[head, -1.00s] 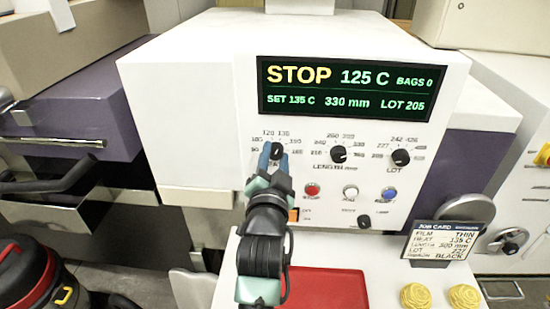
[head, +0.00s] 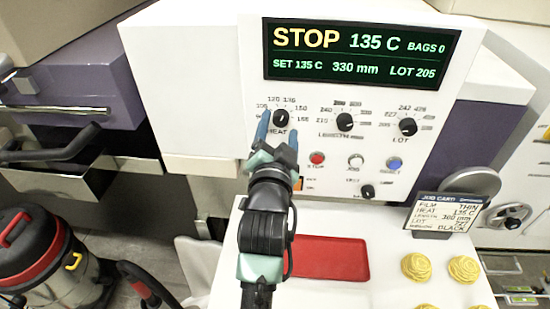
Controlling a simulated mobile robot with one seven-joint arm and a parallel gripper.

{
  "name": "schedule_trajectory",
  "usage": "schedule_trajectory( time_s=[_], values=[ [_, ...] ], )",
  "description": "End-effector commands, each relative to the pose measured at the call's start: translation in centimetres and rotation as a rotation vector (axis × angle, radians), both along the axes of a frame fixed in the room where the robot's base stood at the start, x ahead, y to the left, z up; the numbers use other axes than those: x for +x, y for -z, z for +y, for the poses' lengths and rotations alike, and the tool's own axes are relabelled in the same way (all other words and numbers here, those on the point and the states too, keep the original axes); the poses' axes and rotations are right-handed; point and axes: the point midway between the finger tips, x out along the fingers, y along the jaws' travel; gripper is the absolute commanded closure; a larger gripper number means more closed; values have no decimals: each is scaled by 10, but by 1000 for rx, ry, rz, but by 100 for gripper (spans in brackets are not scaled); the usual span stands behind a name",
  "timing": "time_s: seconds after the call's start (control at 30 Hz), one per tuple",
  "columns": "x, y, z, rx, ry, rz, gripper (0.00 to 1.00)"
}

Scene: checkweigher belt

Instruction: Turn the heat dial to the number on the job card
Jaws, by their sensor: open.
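The heat dial (head: 281,118) is a black knob at the left of the white machine's panel, marked HEAT, with numbers around it. My gripper (head: 279,132) has its blue fingers spread apart just below and beside the dial, with the knob clear between and above them. The display (head: 362,52) reads STOP, 135 C, SET 135 C, 330 mm and LOT 205. The job card (head: 446,214) stands at the right and reads film THIN, heat 135 C, with smaller lines below that are hard to read.
The length dial (head: 345,122) and lot dial (head: 407,126) sit right of the heat dial. Red (head: 317,158), white (head: 355,160) and blue (head: 394,163) buttons lie below. A red tray (head: 335,259) and several yellow rosettes (head: 416,266) are on the white surface in front.

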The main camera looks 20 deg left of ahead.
Motion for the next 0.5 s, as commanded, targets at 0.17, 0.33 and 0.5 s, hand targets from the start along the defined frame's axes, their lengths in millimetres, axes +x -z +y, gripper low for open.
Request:
schedule_trajectory(
  time_s=[0.17,0.33,0.5],
  values=[
    [-30,4,-8,0,-1,1,28],
    [-59,4,-17,-1,-1,0,28],
    [-85,3,-25,0,0,1,28]
  ],
)
